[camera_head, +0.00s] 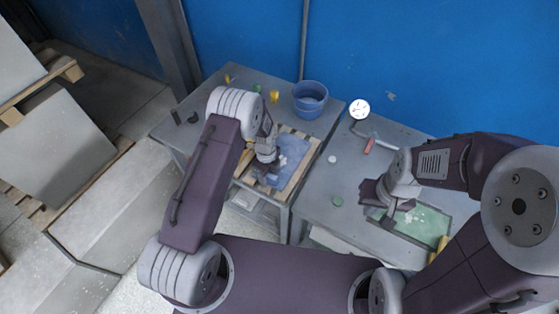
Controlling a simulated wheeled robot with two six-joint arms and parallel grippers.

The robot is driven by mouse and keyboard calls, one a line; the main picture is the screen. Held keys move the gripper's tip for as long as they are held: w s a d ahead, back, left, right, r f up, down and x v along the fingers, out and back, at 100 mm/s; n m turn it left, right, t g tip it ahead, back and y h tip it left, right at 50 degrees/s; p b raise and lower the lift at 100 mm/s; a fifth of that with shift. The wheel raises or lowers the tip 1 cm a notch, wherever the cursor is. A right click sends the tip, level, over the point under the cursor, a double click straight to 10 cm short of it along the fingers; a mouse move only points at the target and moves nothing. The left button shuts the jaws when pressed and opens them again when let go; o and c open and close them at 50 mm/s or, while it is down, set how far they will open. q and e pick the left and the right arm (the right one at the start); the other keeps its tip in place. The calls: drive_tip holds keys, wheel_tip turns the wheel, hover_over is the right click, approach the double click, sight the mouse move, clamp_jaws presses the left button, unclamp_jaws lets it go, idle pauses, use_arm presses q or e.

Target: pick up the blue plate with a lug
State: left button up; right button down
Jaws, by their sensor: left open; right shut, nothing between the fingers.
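The blue plate (291,152) lies on a slatted wooden pallet (312,158) on the left table, with small white marks on its face. My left gripper (262,178) is over the near left part of the plate and open; its fingers and arm hide that part. I cannot make out the lug, nor whether the fingers touch the plate. My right gripper (384,218) is shut and empty over the right table, above the left end of a green panel (425,222) in a dark frame.
A blue bucket (310,98) stands at the back of the left table (205,108). Small yellow items lie left of it. The right table (318,195) carries a red-handled tool (368,146), a white disc (332,159) and a green disc (337,201). A blue wall stands close behind.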

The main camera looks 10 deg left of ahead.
use_arm(q)
drive_tip(key=shift+d+f, duration=0.1)
drive_tip(key=shift+f, duration=0.05)
clamp_jaws()
drive_tip(key=shift+w, duration=0.1)
idle(1.2)
